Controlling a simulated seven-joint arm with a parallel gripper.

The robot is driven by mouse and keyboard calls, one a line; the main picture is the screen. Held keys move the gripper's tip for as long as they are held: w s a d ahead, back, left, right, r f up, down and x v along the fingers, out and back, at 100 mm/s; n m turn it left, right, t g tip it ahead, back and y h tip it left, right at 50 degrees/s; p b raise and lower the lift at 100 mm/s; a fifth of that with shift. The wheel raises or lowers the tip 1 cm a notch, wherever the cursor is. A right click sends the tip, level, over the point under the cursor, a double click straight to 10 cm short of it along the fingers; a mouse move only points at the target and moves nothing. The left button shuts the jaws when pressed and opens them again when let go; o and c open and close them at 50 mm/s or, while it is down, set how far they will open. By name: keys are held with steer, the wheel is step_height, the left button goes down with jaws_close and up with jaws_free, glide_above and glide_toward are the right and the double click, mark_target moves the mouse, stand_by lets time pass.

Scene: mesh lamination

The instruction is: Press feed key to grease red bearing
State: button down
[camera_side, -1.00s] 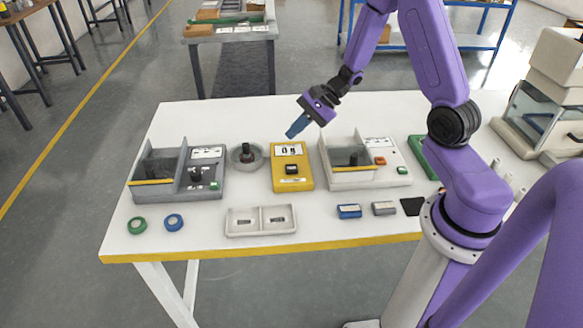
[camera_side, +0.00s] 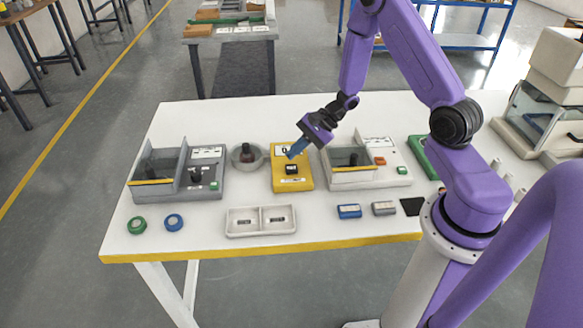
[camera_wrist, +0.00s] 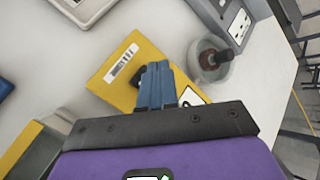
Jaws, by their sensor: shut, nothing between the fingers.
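My gripper (camera_side: 293,153) is shut and empty, its blue fingertips angled down over the yellow box (camera_side: 305,184); I cannot tell whether they touch it. A round grey dish (camera_side: 236,161) left of the box holds a dark upright part (camera_side: 245,151) with a reddish lower portion. No label identifies the feed key or red bearing.
A grey machine (camera_side: 218,166) stands left, a beige one (camera_side: 350,181) right, with orange and green keys. In front are a two-part tray (camera_side: 260,233), green (camera_side: 137,225) and blue (camera_side: 174,222) rings, and blue (camera_side: 349,211) and grey (camera_side: 383,208) blocks.

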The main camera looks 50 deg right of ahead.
mark_target(286, 169)
steer(key=shift+f, duration=0.9)
steer(key=shift+f, duration=0.1)
stand_by(1.4)
steer(key=shift+f, duration=0.3)
steer(key=shift+f, duration=0.55)
stand_by(0.9)
steer(key=shift+r, duration=1)
steer(key=shift+r, duration=0.1)
steer(key=shift+r, duration=2.4)
stand_by(0.3)
